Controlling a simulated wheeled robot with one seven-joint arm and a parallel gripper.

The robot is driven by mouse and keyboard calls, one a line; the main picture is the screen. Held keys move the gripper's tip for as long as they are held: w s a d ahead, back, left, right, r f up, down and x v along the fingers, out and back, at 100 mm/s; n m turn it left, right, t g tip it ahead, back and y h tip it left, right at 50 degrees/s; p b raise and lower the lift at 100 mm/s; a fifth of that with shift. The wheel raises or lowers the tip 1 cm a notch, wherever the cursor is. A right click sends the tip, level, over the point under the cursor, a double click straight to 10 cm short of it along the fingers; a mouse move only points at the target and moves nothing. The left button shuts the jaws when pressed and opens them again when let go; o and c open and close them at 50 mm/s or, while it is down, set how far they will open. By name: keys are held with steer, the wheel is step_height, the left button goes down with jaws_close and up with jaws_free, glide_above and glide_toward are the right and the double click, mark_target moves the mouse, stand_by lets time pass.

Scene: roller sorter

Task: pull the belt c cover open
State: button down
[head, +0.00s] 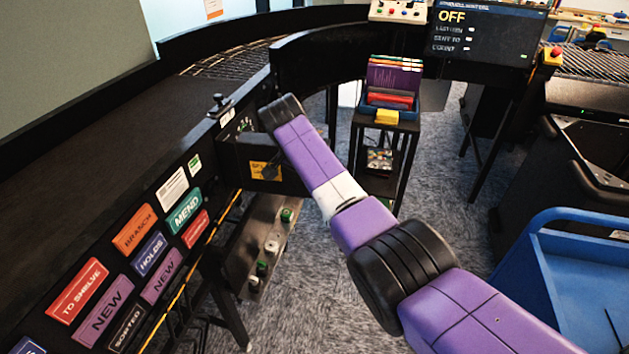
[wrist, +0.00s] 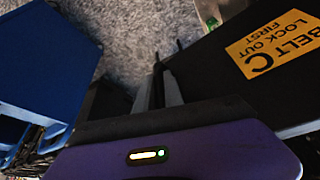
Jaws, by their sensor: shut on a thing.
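The belt c cover (head: 240,165) is a black panel on the side of the black conveyor in the head view. It carries a yellow label, partly behind my arm. In the wrist view the cover (wrist: 285,90) fills the right side, and its label reads "BELT C LOCK OUT FIRST". My gripper (wrist: 160,86) is shut at the cover's near edge, with its fingers close together. The exact grip point is dark and hard to make out.
A black stand (head: 385,145) with a bin of folders is beyond my arm. A blue cart (head: 570,235) stands at the right; a blue surface also shows at left in the wrist view. A rail with several buttons (head: 270,247) is below the cover. Carpet lies between.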

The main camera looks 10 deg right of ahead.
steer(key=shift+r, duration=0.1)
stand_by(0.3)
steer(key=c, duration=1.7)
jaws_free()
steer(key=shift+b+v, duration=0.55)
steer(key=shift+v, duration=3.35)
steer(key=shift+s, duration=0.1)
